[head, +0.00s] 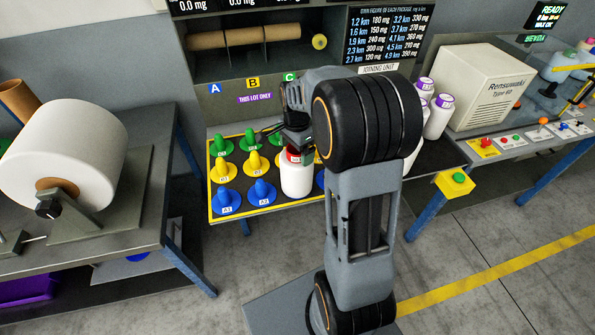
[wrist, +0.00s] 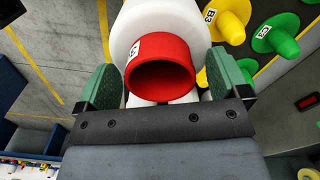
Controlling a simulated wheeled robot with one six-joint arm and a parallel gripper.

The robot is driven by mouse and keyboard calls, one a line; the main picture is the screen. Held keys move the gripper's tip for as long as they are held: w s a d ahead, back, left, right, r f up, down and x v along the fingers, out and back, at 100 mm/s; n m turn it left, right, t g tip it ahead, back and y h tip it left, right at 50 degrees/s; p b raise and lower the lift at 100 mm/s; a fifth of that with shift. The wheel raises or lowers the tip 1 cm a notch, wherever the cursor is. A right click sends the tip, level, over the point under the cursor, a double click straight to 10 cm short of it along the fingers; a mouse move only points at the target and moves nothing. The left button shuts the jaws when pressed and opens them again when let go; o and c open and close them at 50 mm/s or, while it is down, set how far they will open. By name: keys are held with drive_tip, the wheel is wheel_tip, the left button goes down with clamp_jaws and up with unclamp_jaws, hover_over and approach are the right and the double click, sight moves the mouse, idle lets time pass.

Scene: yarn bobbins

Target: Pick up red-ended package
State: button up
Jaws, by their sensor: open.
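The red-ended package (head: 297,180) is a white bobbin with a red tube end. In the head view it stands upright at the front middle of the peg board, below my gripper (head: 296,148), which partly hides its top. In the wrist view the hollow red end (wrist: 160,72) carries a small white label, partly cut off from reading. My gripper (wrist: 165,82) is open, with one green-padded finger on each side of the red end. I cannot tell whether either pad touches it.
The peg board (head: 250,214) has a yellow rim and rows of blue, yellow and green pegs, close to the package. Several purple-ended white packages (head: 437,117) stand to the right. A large white roll (head: 75,150) is on the left table. A beige box (head: 487,85) stands farther right.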

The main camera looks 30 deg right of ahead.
drive_tip(key=shift+c, duration=0.2)
drive_tip(key=c, duration=1.6)
drive_tip(key=shift+o, duration=0.2)
wheel_tip(320, 180, up, 10)
